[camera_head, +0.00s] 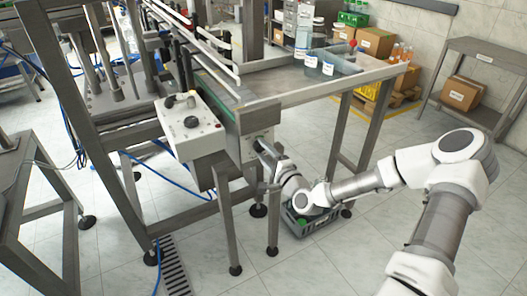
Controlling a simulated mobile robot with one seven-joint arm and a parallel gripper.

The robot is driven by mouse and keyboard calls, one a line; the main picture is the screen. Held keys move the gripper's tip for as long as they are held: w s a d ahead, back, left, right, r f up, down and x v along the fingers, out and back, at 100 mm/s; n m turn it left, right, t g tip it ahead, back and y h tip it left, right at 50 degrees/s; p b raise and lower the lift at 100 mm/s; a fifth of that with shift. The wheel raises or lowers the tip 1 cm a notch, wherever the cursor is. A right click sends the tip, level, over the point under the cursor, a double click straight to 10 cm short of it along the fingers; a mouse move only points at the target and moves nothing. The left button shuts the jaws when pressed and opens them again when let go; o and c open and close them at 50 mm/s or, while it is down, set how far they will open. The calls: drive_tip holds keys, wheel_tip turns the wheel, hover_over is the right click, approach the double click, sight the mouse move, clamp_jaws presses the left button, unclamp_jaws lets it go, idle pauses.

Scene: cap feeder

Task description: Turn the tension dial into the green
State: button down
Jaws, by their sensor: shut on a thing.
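My arm reaches in from the right, and my gripper (262,148) is at the front of a small grey metal box (250,138) under the conveyor's end. The gripper is shut on what appears to be the tension dial on that box's face. The gripper hides the dial, so its pointer and any green zone are too small or covered to read.
A white control box (188,132) with a black knob (191,122) stands just left of my gripper. A grey crate (310,222) with green items sits on the floor below my arm.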

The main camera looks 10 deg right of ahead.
drive_tip(key=shift+c, duration=1.7)
unclamp_jaws()
drive_tip(key=p+v, duration=0.1)
drive_tip(key=v, duration=1.6)
drive_tip(key=shift+s, duration=0.2)
